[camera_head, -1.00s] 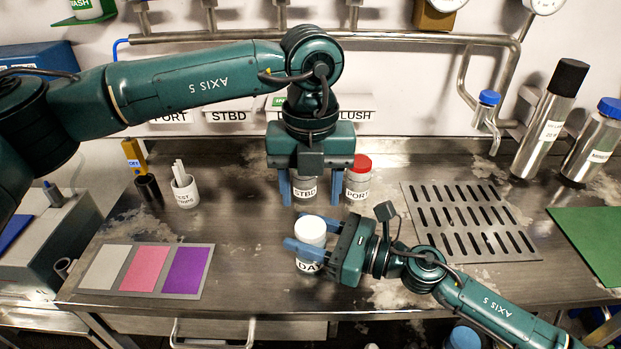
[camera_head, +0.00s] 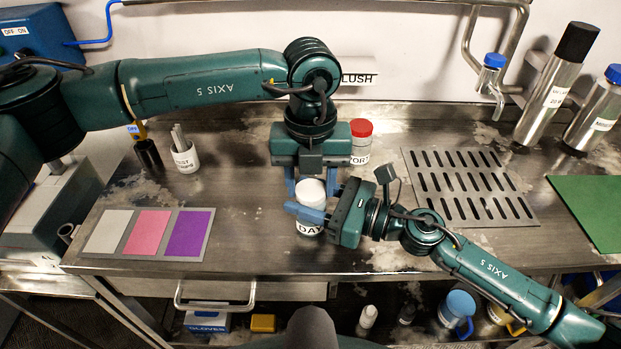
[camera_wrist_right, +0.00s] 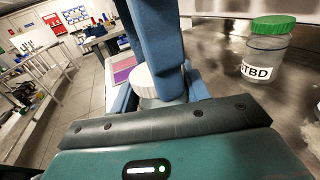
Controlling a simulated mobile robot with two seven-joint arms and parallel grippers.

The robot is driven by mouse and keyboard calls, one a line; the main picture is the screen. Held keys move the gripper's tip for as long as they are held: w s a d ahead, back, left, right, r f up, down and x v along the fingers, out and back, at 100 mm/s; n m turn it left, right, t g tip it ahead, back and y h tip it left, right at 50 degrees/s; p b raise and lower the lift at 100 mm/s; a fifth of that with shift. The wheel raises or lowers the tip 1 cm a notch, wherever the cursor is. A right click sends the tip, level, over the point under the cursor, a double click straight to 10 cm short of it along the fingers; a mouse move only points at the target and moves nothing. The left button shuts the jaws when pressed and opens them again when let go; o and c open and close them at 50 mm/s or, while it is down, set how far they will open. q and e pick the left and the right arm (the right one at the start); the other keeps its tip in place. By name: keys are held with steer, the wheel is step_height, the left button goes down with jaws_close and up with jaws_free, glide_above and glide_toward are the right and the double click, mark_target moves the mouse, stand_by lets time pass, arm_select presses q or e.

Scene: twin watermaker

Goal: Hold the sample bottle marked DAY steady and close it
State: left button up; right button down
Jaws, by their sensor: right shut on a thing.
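The sample bottle marked DAY (camera_head: 309,229) stands upright near the front of the steel worktop, with a white cap (camera_head: 311,188) on top. My right gripper (camera_head: 312,214) is shut around its body from the right. My left gripper (camera_head: 311,182) points down at the cap, its blue fingers apart on either side of it and slightly behind in the head view. Whether they touch the cap cannot be told. In the right wrist view, the white cap (camera_wrist_right: 158,84) is partly hidden by the left gripper's blue fingers (camera_wrist_right: 175,75).
A red-capped bottle marked PORT (camera_head: 360,146) stands behind. A green-capped STBD bottle (camera_wrist_right: 266,58) shows in the right wrist view. A slotted drain plate (camera_head: 468,185) lies right, a colour card (camera_head: 147,233) left. A cup of strips (camera_head: 185,157) stands back left.

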arm_select(q)
steer(key=c, duration=0.4)
steer(key=m, duration=0.4)
steer(key=shift+c, duration=0.3)
steer(key=m, duration=0.5)
steer(key=shift+m, duration=0.4)
steer(key=o, duration=1.1)
steer(key=shift+r, duration=2.3)
steer(key=shift+c, duration=0.6)
